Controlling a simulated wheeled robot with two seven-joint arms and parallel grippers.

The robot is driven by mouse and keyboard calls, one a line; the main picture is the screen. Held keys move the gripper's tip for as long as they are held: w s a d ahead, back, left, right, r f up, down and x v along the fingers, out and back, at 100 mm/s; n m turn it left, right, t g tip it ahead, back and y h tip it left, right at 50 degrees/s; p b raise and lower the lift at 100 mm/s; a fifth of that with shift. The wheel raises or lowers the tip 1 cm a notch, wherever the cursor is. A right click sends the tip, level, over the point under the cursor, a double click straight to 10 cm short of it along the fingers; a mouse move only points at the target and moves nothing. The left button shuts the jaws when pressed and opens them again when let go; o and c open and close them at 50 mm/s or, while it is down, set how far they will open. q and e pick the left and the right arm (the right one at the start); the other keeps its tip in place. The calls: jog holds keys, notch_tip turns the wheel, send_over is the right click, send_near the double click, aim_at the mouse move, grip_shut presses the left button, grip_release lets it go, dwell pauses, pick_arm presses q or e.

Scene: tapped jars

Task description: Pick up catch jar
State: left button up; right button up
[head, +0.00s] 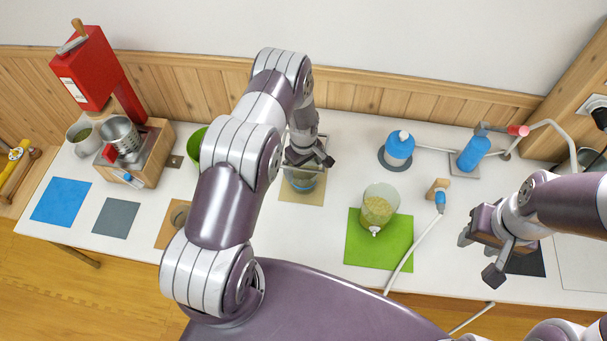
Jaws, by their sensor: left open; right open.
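A clear jar (304,184) with a bluish band stands on the tan mat (289,195), partly hidden under my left gripper. Another clear jar (379,205), with yellowish contents and a white tap low on its front, stands on the green mat (408,232). No label shows which is the catch jar. My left gripper (308,163) is open and points down at the top of the jar on the tan mat; I cannot tell whether it touches it. My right gripper (480,258) is open and empty over the right part of the table, near the dark mat (530,264).
A blue-and-white bottle (399,148) and a blue cylinder (473,153) with tubing stand at the back. A wooden block with a nozzle (438,192) and hose lies right of the green mat. A red machine (92,75) and steel cup (120,136) are left. A green bowl (196,143) is half hidden.

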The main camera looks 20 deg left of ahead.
pick_arm(q)
jog(key=c, duration=1.2)
